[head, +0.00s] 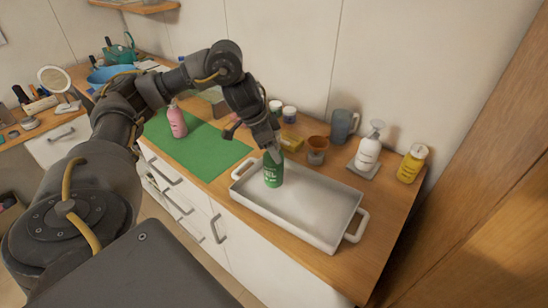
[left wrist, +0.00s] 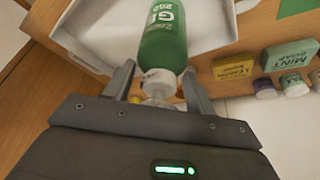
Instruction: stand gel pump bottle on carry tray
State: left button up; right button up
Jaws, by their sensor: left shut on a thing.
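The gel pump bottle is green with white lettering (head: 272,171). In the head view it is upright at the left end of the white carry tray (head: 300,205), inside the rim. I cannot tell whether its base touches the tray floor. My left gripper (head: 273,150) comes down from above and is shut on the bottle's top. In the left wrist view the bottle (left wrist: 163,42) extends away from between the two fingers, which hold its pale neck and pump. The tray (left wrist: 210,25) shows behind it. My right gripper is not in view.
A green mat (head: 205,150) with a pink bottle (head: 177,122) lies left of the tray. Behind the tray stand a brown cup (head: 316,150), a grey mug (head: 343,125), a white pump bottle (head: 369,150) and a yellow bottle (head: 411,164). The tray's right part is empty.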

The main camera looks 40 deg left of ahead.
aim_at(273, 172)
pick_arm(q)
jog(key=shift+w+f, duration=0.2)
jog(key=shift+f, duration=0.15)
notch_tip(273, 172, down, 2)
jog(key=shift+f, duration=0.45)
jog(key=shift+b, duration=0.3)
jog(key=o, duration=1.5)
jog(key=shift+f, duration=0.15)
